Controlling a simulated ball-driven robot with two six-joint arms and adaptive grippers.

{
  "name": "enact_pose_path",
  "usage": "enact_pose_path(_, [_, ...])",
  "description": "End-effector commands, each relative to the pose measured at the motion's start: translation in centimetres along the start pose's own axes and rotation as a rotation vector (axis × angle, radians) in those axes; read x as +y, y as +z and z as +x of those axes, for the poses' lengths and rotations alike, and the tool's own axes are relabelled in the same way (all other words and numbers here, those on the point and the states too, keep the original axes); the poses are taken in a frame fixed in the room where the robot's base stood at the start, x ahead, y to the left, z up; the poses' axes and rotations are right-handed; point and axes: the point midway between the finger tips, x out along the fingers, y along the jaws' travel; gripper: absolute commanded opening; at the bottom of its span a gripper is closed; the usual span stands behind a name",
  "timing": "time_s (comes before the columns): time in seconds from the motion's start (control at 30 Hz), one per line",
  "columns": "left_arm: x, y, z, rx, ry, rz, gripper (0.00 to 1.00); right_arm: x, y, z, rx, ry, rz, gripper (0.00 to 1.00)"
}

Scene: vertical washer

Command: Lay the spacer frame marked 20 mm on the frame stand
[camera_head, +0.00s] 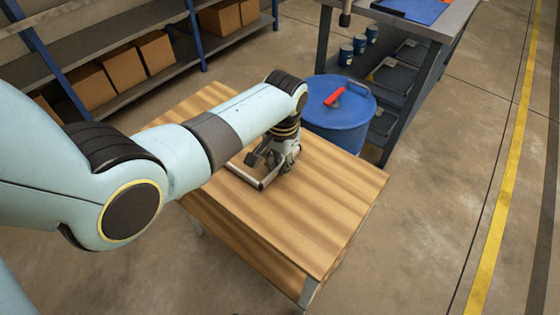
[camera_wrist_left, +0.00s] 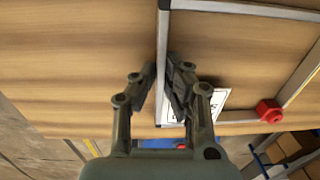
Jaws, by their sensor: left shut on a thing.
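A thin light-grey rectangular frame (camera_head: 244,176) is at the wooden table top, partly hidden by my left arm. My left gripper (camera_head: 284,166) is over its near right part. In the left wrist view my left gripper (camera_wrist_left: 165,92) is shut on one straight bar of the frame (camera_wrist_left: 163,45), one finger on each side. A white label with dark print (camera_wrist_left: 223,98) shows beside the bar, partly covered by a finger; its marking is not readable. A red knob-like piece (camera_wrist_left: 270,110) is by the frame's corner. I cannot pick out the frame stand. My right gripper is not in view.
The wooden table (camera_head: 330,205) has clear room at its right and front. A blue drum (camera_head: 345,118) with a red item (camera_head: 334,97) on its lid stands behind it. A grey workbench (camera_head: 440,22) is at the back, and shelves with cardboard boxes (camera_head: 155,55) are at the back left.

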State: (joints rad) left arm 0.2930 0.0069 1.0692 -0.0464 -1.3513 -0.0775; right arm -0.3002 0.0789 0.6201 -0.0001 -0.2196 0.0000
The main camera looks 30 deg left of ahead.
Motion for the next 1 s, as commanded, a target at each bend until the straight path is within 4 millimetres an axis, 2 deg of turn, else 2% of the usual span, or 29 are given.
enact_pose_path(0.37, [-0.02,0.18,0.07,0.0,0.0,0.0,0.0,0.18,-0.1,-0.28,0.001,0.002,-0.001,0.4])
enact_pose_path(0.4, [-0.02,0.18,0.07,0.0,0.0,0.0,0.13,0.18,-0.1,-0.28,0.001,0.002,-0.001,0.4])
enact_pose_path(0.57, [-0.02,0.18,0.06,0.0,0.0,0.0,0.34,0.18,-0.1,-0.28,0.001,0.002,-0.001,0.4])
enact_pose_path(0.87, [-0.01,0.19,-0.02,0.0,0.0,0.0,0.35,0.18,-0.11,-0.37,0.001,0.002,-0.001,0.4])
enact_pose_path(1.0, [-0.05,0.18,-0.69,0.0,0.0,0.0,0.35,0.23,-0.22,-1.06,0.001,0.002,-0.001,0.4])
